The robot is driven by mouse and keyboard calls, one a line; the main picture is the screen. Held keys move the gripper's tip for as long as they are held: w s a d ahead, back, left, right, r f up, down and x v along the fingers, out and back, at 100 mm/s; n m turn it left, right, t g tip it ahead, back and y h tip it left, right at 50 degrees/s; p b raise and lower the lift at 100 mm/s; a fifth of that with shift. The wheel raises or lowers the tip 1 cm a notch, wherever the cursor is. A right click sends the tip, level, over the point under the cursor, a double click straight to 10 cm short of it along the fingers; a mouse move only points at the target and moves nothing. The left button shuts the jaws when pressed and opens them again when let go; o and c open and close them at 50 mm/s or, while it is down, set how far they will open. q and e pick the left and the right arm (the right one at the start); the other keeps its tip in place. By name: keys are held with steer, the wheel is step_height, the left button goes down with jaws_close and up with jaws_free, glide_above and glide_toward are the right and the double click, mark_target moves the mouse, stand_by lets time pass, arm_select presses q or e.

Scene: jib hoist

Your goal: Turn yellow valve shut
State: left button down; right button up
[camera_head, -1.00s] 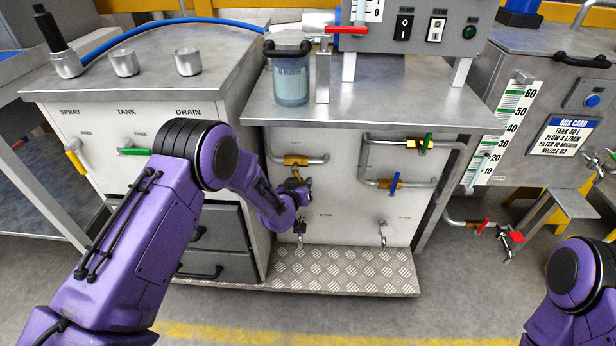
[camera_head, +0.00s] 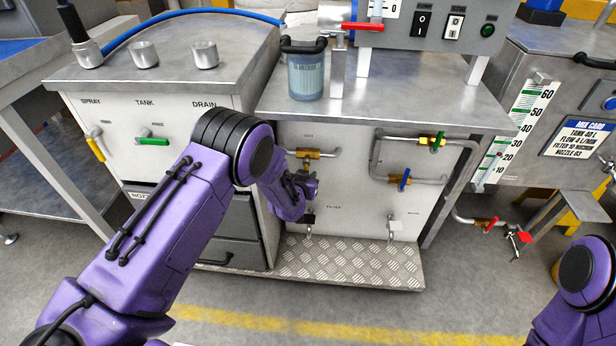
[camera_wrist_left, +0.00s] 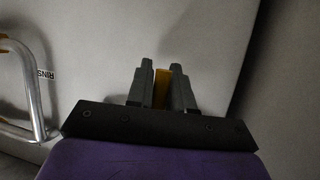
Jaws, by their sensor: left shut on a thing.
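My left gripper (camera_head: 312,186) is at the white front panel, just below a brass valve body (camera_head: 309,153) on a short pipe. In the left wrist view, my gripper (camera_wrist_left: 160,90) is shut on a narrow yellow handle (camera_wrist_left: 161,88), one dark finger on each side of it. Another yellow handle (camera_head: 96,149) is on the left cabinet under the SPRAY label. My right gripper is out of view; only part of the right arm shows at lower right.
To the right on the panel are a green valve handle (camera_head: 437,143) and a blue one (camera_head: 405,180) on bent pipes. A red handle (camera_head: 348,26) is above the bench. A metal tread plate (camera_head: 350,262) juts out below the panel.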

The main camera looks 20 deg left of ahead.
arm_select(q)
steer(key=c, duration=1.1)
jaws_free()
steer(key=a+p+v, duration=0.1)
steer(key=p+v, duration=0.1)
steer(key=v, duration=0.8)
steer(key=shift+s+d, duration=0.25)
steer(key=shift+d, duration=0.25)
steer(key=s+a+f+n+g+y, duration=0.1)
steer(key=s+a+f+n+g, duration=0.3)
steer(key=s, duration=0.8)
steer(key=s+f+g, duration=0.3)
steer(key=s+f, duration=0.3)
steer(key=s, duration=0.7)
steer(key=s+a+f+n+g+y, duration=0.1)
steer(key=s+f+n+g, duration=0.3)
steer(key=s, duration=0.8)
step_height(320, 180, up, 16)
steer(key=m+p, duration=0.2)
steer(key=p, duration=1.4)
steer(key=shift+w+a+t+p, duration=0.2)
steer(key=shift+w+t+p, duration=0.15)
steer(key=shift+w+t, duration=0.05)
